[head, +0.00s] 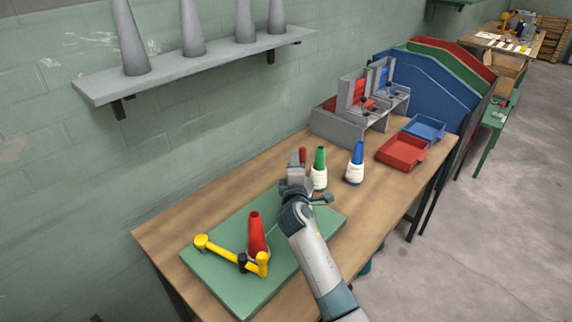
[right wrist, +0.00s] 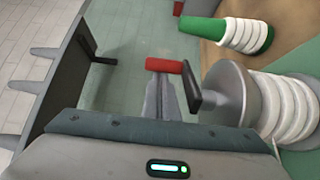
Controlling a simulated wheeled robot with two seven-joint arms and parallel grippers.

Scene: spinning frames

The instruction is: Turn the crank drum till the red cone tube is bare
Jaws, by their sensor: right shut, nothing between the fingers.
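The red cone tube (head: 257,232) stands upright on the green board, mostly bare red with a pale band at its base. My right gripper (head: 297,160) is shut and empty beside the crank's red handle (head: 303,154). In the right wrist view, the closed fingertips (right wrist: 163,85) are at the red handle (right wrist: 165,65); I cannot tell whether they touch. The crank drum (right wrist: 232,95) has a grey flange and thick white yarn wound on it. In the head view my arm hides most of the drum. My left gripper is out of view.
The green board (head: 220,275) also carries a yellow bar (head: 225,249) with yellow and black posts near the red cone. A green cone (head: 319,160) and a blue cone (head: 357,155), both with white yarn, stand behind. Red (head: 400,152) and blue trays (head: 425,128) sit farther back.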

